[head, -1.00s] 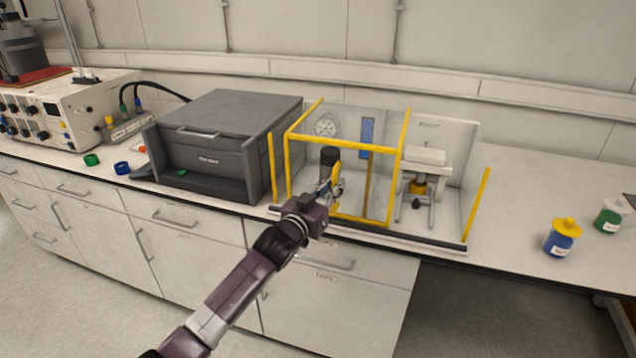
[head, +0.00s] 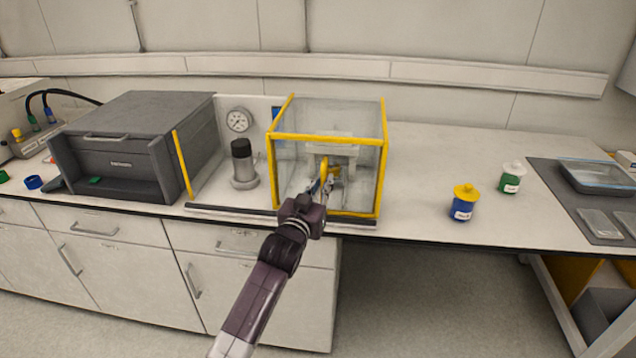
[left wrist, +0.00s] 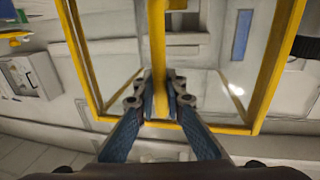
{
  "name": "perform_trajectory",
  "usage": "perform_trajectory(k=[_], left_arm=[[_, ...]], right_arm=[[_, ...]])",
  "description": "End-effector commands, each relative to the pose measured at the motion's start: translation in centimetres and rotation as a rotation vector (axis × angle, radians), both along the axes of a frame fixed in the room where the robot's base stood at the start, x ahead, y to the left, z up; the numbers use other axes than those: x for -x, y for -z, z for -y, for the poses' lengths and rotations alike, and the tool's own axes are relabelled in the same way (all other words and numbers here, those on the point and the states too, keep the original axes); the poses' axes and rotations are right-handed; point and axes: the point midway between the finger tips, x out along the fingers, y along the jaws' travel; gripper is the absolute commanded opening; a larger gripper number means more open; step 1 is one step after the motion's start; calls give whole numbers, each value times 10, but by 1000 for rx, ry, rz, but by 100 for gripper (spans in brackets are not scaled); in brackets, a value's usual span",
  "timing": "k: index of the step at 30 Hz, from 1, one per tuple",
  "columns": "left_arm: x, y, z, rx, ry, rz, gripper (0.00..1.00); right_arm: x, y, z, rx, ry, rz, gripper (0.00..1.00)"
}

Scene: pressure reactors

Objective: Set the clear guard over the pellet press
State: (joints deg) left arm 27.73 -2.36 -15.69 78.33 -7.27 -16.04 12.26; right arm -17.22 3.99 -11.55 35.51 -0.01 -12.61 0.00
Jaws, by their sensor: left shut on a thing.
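The clear guard (head: 382,175) is a see-through box with yellow edges. In the head view it stands upright around the pellet press (head: 335,138), whose pale top shows through the clear panels. My left gripper (head: 324,186) is at the guard's front, shut on its yellow handle. In the left wrist view the fingers (left wrist: 160,98) close on the yellow upright handle bar (left wrist: 157,45), with the guard's yellow frame (left wrist: 80,55) around it. The gripper hides part of the press's lower half. My right gripper is not in view.
A dark rail (head: 230,210) runs along the bench front below the guard. To the left are a yellow post (head: 182,165), a grey cylinder with black top (head: 243,168), a gauge (head: 238,120) and a dark grey box (head: 120,150). Blue (head: 463,205) and green (head: 511,180) jars stand right.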

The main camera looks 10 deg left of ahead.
Motion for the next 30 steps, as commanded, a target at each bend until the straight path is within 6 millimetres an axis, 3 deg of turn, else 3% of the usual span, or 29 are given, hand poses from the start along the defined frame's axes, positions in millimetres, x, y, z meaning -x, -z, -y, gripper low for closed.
perform_trajectory(k=[9, 10, 15, 24, 30], left_arm=[[1, -1, 6, 2, 8, 2, 0], [1, -1, 6, 2, 8, 2, 12], [1, -1, 5, 2, 7, 2, 28], [2, 0, 3, 1, 4, 1, 28], [22, 1, -2, 1, 4, 0, 28]], right_arm=[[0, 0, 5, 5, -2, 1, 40], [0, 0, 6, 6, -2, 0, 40], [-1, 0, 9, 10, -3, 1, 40], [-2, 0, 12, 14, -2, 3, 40], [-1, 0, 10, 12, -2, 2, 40]])
